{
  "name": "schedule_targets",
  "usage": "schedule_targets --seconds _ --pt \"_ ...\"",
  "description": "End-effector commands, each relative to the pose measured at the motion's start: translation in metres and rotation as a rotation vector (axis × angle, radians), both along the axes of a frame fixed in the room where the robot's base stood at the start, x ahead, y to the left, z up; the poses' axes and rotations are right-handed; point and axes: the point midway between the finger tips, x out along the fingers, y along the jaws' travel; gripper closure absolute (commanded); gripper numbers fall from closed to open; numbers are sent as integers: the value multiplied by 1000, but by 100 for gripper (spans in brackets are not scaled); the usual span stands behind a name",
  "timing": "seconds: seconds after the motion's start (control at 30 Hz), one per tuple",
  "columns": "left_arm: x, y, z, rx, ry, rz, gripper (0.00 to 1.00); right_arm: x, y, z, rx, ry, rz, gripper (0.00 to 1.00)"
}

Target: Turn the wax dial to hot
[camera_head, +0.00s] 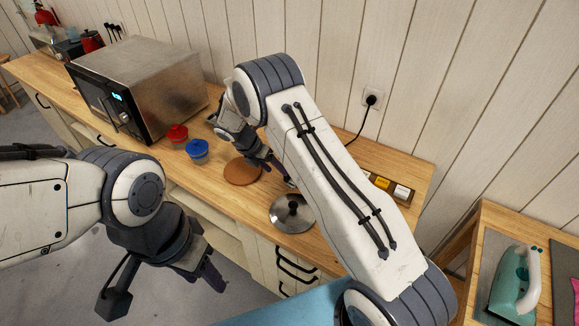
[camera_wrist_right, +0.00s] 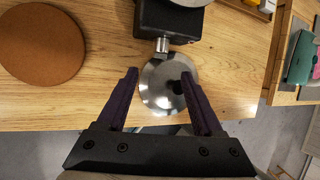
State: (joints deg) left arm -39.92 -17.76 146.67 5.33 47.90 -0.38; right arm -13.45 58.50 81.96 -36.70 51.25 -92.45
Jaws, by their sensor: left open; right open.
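The wax heater seems to be the black box (camera_wrist_right: 166,22) with a steel round top in the right wrist view; the right arm hides it in the head view. A short metal stub (camera_wrist_right: 163,45), perhaps the dial, sticks out of its near side. No hot mark is readable. My right gripper (camera_wrist_right: 159,76) is open, its fingers over a steel lid (camera_wrist_right: 158,98) just short of the stub, apparently holding nothing. It also shows in the head view (camera_head: 280,171). My left gripper (camera_head: 205,270) is open, in front of the counter, away from the heater.
A brown round mat (camera_head: 242,171) lies beside the steel lid on the wooden counter (camera_head: 232,205). Red (camera_head: 178,136) and blue (camera_head: 197,150) jars stand near a microwave (camera_head: 150,85). Yellow and white blocks (camera_head: 392,187) lie at the right. An iron (camera_head: 515,283) is on a side table.

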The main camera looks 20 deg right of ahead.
Motion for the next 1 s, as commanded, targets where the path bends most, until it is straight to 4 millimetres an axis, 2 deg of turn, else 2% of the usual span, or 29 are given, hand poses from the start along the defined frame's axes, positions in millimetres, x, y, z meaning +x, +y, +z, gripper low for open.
schedule_targets --seconds 0.03,0.23,0.5,0.7,1.0 --pt "0 0 8 1 1 0 50 2 -3 2 -5 10 14 32" --pt "0 0 16 1 1 0 50 4 -14 -13 -12 23 32 32" --pt "0 0 41 1 1 3 50 4 -37 -55 -11 22 30 32" --pt "0 0 52 0 0 4 50 6 -50 -80 -11 19 29 32" --pt "0 0 56 0 0 5 50 6 -56 -93 -11 17 30 32"
